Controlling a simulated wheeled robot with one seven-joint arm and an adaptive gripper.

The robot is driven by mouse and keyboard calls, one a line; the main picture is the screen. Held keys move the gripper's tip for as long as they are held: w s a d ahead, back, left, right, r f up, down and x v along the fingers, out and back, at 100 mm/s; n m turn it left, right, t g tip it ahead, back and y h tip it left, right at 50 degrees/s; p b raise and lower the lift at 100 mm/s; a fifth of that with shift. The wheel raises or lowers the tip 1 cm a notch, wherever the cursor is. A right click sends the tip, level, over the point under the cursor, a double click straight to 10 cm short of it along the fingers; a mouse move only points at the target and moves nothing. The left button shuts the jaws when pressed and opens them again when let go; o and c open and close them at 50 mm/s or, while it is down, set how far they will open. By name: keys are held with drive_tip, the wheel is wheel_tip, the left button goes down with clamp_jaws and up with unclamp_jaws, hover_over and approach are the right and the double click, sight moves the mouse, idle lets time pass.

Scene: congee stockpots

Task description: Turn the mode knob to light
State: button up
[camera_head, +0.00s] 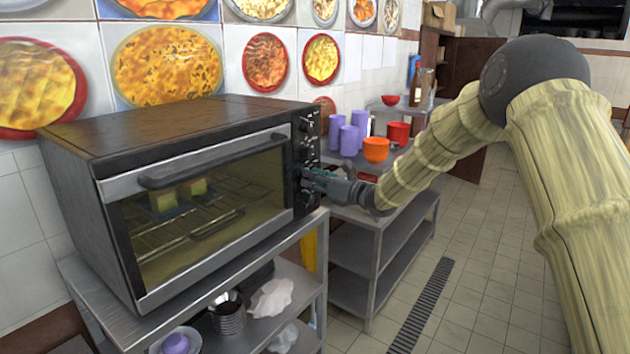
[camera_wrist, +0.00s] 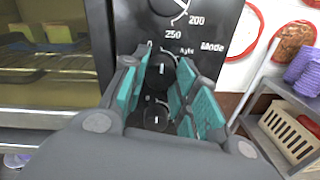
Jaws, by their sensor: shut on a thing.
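The black toaster oven (camera_head: 180,200) stands on a metal table, its door shut and its black control panel on the right side of its front. In the wrist view the mode knob (camera_wrist: 161,70) is a round black knob with a short white mark that looks roughly upright. The white word "Mode" and a small blurred word are printed to its upper right. My gripper (camera_wrist: 165,62) has its teal-padded fingers closed on either side of this knob. In the head view my gripper (camera_head: 312,180) reaches the panel from the right and hides the knob there.
Another black knob (camera_wrist: 157,118) sits below, between the fingers in the picture, and a dial marked 200 and 250 (camera_wrist: 175,8) is above. Purple cups (camera_head: 350,140) and an orange bowl (camera_head: 376,149) stand on the side table behind my gripper. Open tiled floor (camera_head: 480,270) is at the right.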

drive_tip(key=shift+f+m+b, duration=0.2)
drive_tip(key=shift+m+b, duration=0.1)
drive_tip(key=shift+b, duration=0.35)
drive_tip(key=shift+r+m+g+b, duration=0.1)
drive_tip(key=shift+m+g+b, duration=0.05)
drive_tip(key=shift+m+b, duration=2.1)
drive_tip(key=shift+r+m+g+b, duration=0.1)
drive_tip(key=shift+m+g+b, duration=0.05)
drive_tip(key=shift+m+b, duration=2.05)
drive_tip(key=o, duration=1)
drive_tip(key=shift+o, duration=0.2)
drive_tip(key=shift+d, duration=0.1)
